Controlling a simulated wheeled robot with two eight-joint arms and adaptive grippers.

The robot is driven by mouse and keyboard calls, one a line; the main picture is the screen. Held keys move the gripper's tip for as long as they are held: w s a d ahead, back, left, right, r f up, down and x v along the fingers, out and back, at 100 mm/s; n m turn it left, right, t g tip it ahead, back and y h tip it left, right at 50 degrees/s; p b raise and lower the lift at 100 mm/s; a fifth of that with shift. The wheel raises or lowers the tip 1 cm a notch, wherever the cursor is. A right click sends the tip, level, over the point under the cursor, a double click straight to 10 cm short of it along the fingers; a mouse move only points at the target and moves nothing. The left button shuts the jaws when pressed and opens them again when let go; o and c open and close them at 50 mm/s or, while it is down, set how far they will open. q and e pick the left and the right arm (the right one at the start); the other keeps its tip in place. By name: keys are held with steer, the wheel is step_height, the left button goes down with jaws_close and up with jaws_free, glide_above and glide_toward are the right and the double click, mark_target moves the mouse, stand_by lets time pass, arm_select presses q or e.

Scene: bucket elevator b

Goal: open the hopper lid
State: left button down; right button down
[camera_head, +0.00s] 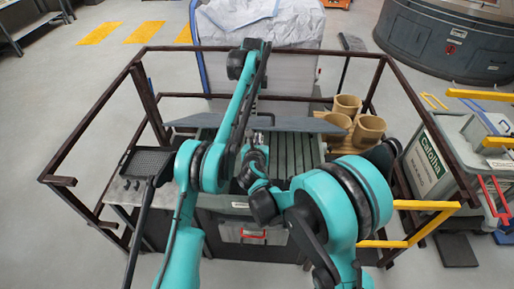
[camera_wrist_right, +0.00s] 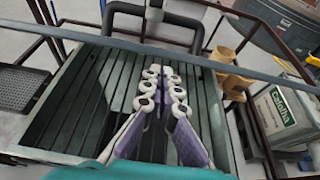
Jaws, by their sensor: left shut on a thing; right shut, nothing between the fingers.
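The hopper (camera_head: 300,148) has a slatted grate on top, which fills most of the right wrist view (camera_wrist_right: 80,110). The grey lid (camera_head: 192,120) is seen nearly edge-on above the back of the grate. In the right wrist view it is a thin grey bar (camera_wrist_right: 265,77) across the top. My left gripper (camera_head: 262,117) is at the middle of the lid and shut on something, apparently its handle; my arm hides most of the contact. My right gripper (camera_wrist_right: 163,78) is shut and empty over the grate, its fingertips short of the lid bar.
Dark railings (camera_head: 85,130) surround the hopper. Tan cylindrical cups (camera_head: 368,130) and a labelled grey box (camera_head: 428,160) stand at right. A black perforated pad (camera_head: 146,162) is at left. A yellow rail (camera_head: 420,230) juts in at lower right. A wrapped white load (camera_head: 260,25) stands behind.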

mark_target(258, 128)
arm_select(q)
steer(key=shift+w+a+f, duration=0.1)
steer(key=shift+w+f, duration=0.05)
steer(key=shift+w, duration=0.05)
arm_select(e)
steer(key=shift+w+r, duration=0.15)
steer(key=shift+r, duration=0.05)
steer(key=w+r, duration=0.2)
steer(key=shift+r, duration=0.35)
arm_select(q)
steer(key=c, duration=1.5)
jaws_free()
steer(key=shift+w, duration=0.1)
steer(key=shift+c, duration=0.2)
